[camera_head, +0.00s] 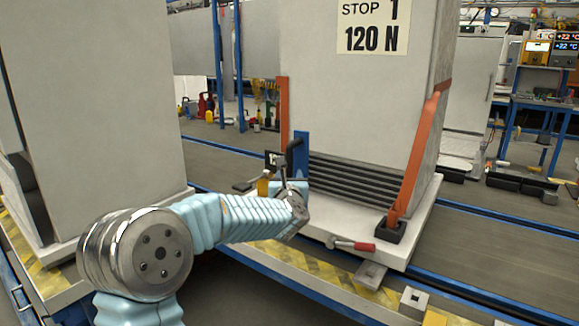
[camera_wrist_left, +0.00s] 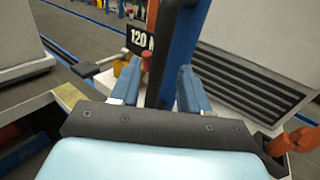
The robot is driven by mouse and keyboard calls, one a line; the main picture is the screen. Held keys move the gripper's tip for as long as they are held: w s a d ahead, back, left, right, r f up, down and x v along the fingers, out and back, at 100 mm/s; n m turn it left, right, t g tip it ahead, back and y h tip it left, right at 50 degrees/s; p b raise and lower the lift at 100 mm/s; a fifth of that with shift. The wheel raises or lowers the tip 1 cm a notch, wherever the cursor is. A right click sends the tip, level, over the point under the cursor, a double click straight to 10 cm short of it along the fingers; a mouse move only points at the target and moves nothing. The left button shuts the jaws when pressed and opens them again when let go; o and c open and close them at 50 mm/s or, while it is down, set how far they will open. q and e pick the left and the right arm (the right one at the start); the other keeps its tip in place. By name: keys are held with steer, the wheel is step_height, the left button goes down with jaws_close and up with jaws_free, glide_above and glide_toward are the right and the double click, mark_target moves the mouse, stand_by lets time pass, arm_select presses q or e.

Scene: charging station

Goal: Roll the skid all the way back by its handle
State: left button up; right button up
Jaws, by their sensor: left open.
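The skid (camera_head: 345,230) is a pale platform on blue rails that carries a tall grey cabinet (camera_head: 350,110) with a "STOP 1 120 N" sign. A blue post (camera_head: 303,150) stands at its left front corner, with a black handle (camera_head: 292,148) beside it. In the left wrist view the black handle (camera_wrist_left: 168,45) runs up between the fingers, in front of the blue post (camera_wrist_left: 190,35). My left gripper (camera_head: 285,184) is open at the handle. It also shows in the left wrist view (camera_wrist_left: 158,88), its fingers either side of the dark bar. Contact cannot be told. My right gripper is out of view.
Another tall grey cabinet (camera_head: 95,110) stands on a pale base at left. An orange strap (camera_head: 415,150) runs down the right corner. Blue rails (camera_head: 495,222) extend right.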

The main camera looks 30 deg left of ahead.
mark_target(290, 171)
arm_select(q)
steer(key=p+x, duration=0.1)
steer(key=x, duration=0.5)
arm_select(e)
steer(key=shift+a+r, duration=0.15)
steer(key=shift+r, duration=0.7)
arm_select(q)
jaws_close()
